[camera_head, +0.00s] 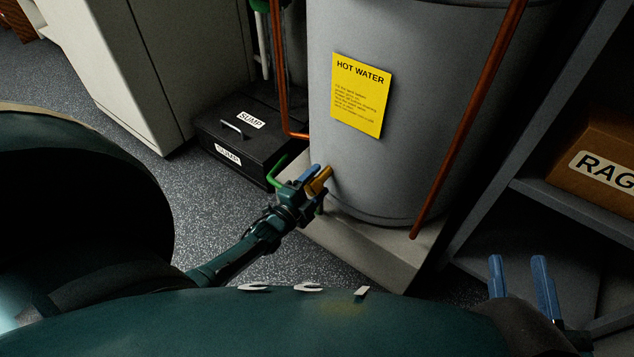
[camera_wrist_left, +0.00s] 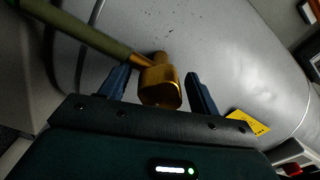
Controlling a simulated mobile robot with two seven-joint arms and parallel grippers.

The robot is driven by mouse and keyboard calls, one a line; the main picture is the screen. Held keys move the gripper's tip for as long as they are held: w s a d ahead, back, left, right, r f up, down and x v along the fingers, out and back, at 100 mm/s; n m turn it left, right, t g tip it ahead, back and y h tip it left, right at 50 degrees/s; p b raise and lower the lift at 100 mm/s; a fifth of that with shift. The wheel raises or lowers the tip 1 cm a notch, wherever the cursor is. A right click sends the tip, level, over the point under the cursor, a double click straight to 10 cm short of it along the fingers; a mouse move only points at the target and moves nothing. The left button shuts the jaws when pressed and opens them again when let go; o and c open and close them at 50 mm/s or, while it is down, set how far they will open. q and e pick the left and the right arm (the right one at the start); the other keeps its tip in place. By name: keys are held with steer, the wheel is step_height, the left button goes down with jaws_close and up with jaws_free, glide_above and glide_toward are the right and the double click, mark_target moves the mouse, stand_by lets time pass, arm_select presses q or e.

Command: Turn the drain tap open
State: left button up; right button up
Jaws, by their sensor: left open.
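The brass drain tap (camera_head: 319,181) sits low on the front of the grey hot water tank (camera_head: 400,120). Its green lever (camera_head: 276,173) sticks out to the left in the head view. My left gripper (camera_head: 314,187) is open at the tap. In the left wrist view the brass tap body (camera_wrist_left: 160,86) lies between the two blue fingers, with visible gaps on both sides. The green lever (camera_wrist_left: 80,32) runs from the tap to the upper left, beyond the fingers. My right gripper (camera_head: 521,275) is open and empty at the lower right, away from the tank.
The tank stands on a pale plinth (camera_head: 360,252). A black sump box (camera_head: 255,125) is to the left. Copper pipes (camera_head: 470,115) run beside the tank. Shelving with a cardboard rag box (camera_head: 597,160) is on the right. A yellow hot water label (camera_head: 361,95) is on the tank.

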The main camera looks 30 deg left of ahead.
arm_select(q)
steer(key=s+p, duration=0.3)
steer(key=s, duration=0.9)
steer(key=shift+s+a, duration=0.4)
steer(key=shift+a, duration=0.05)
arm_select(e)
steer(key=shift+s+d+f+n+h, duration=0.15)
steer(key=shift+s+d+n+h, duration=0.15)
steer(key=shift+n, duration=0.1)
steer(key=shift+w+r, duration=0.1)
steer(key=shift+r, duration=0.15)
